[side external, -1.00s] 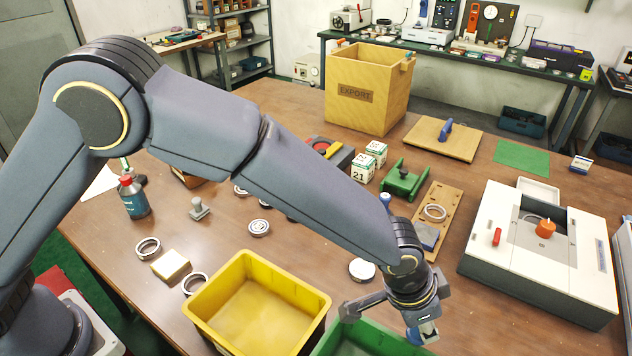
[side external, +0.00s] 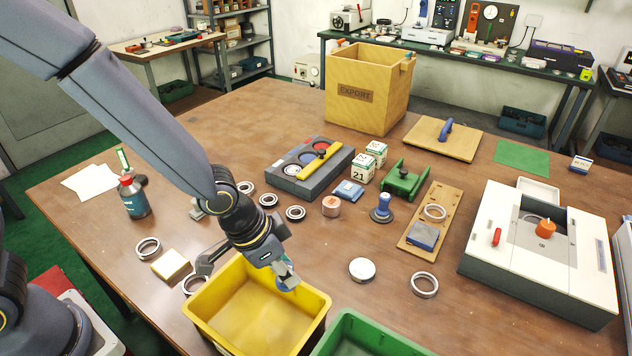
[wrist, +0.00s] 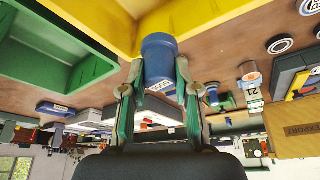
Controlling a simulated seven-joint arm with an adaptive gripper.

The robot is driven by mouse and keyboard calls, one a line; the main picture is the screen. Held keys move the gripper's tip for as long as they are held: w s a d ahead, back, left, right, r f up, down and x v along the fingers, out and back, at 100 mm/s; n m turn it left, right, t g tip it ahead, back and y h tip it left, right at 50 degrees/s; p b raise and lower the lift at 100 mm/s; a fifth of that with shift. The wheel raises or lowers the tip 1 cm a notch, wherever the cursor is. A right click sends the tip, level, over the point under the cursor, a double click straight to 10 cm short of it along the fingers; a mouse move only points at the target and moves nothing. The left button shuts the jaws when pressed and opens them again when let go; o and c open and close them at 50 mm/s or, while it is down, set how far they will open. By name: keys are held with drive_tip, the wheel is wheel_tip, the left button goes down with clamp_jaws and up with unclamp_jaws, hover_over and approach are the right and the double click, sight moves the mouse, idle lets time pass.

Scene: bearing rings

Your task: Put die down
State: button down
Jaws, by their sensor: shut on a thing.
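My gripper (side external: 284,270) is over the right back part of the yellow bin (side external: 212,322), pointing down. In the wrist view, my gripper (wrist: 160,82) is shut on a blue cylinder (wrist: 159,50) with a small white label, apparently the die. The blue die (side external: 289,281) shows only partly in the side view, at the fingertips, above the bin's floor. The yellow bin looks empty where I can see inside. Whether the die touches the bin wall cannot be told.
A green bin (side external: 352,318) stands right of the yellow one, cut off by the frame. A blue-handled stamp (side external: 381,210) stands behind.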

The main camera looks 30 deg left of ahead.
drive_tip(key=a+n, duration=0.1)
drive_tip(key=a, duration=0.4)
drive_tip(key=shift+n+t+y, duration=0.3)
drive_tip(key=shift+n, duration=0.2)
drive_tip(key=w+f, duration=0.2)
drive_tip(key=w, duration=0.2)
drive_tip(key=w+d+f, duration=0.1)
drive_tip(key=w+f, duration=0.2)
drive_tip(key=w, duration=0.2)
drive_tip(key=w+d+f, duration=0.1)
drive_tip(key=w+f, duration=0.1)
drive_tip(key=w, duration=0.2)
drive_tip(key=shift+w+f, duration=0.25)
drive_tip(key=shift+w, duration=0.05)
drive_tip(key=shift+w+d+f, duration=0.1)
drive_tip(key=shift+w+f, duration=0.35)
drive_tip(key=shift+f, duration=0.1)
drive_tip(key=shift+w+f, duration=0.1)
drive_tip(key=shift+f, duration=1.5)
drive_tip(key=shift+f, duration=0.1)
drive_tip(key=c, duration=0.8)
unclamp_jaws()
drive_tip(key=shift+c, duration=0.2)
